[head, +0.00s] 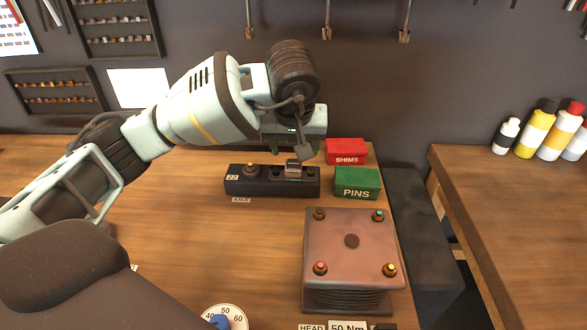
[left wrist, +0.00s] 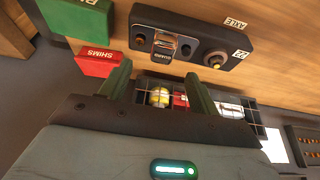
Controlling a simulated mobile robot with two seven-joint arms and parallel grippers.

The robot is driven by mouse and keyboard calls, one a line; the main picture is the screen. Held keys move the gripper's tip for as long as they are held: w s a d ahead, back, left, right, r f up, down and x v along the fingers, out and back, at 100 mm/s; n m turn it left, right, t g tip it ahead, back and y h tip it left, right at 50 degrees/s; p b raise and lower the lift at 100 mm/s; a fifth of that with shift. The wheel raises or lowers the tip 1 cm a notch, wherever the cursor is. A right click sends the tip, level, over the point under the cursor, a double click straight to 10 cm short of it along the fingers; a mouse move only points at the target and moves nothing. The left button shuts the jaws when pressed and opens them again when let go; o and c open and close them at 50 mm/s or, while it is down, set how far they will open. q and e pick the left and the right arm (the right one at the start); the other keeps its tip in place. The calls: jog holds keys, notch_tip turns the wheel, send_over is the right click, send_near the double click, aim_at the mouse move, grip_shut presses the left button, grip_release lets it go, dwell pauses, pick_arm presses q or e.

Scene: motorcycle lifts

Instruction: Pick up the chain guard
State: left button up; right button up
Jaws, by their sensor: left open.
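A small metal piece, which looks like the chain guard (head: 293,168), stands in a slot of the black block (head: 240,184) on the wooden bench. In the left wrist view the piece (left wrist: 164,47) shows silver with a dark centre, in the block (left wrist: 198,20) marked AXLE and 22. My left gripper (head: 305,148) is over the back of the bench, just above and beside the piece. In the left wrist view its fingers (left wrist: 160,88) are apart and empty, with the piece beyond their tips. My right gripper is in neither view.
A red SHIMS box (head: 346,147) and a green PINS box (head: 362,190) stand right of the block. A brown, knobbed unit (head: 352,255) stands in front. A wire basket (left wrist: 235,101) with small containers shows behind the fingers. The bench left of the block is fairly clear.

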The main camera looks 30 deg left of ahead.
aim_at(294, 164)
pick_arm(q)
jog(key=shift+w+a+f, duration=0.15)
jog(key=shift+w+f, duration=0.05)
jog(key=shift+f, duration=0.4)
jog(key=shift+x, duration=2.35)
jog(key=shift+s, duration=0.2)
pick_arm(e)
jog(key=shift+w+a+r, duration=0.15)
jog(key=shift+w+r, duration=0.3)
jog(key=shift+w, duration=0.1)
pick_arm(q)
jog(key=c, duration=1.1)
jog(key=shift+c, duration=0.2)
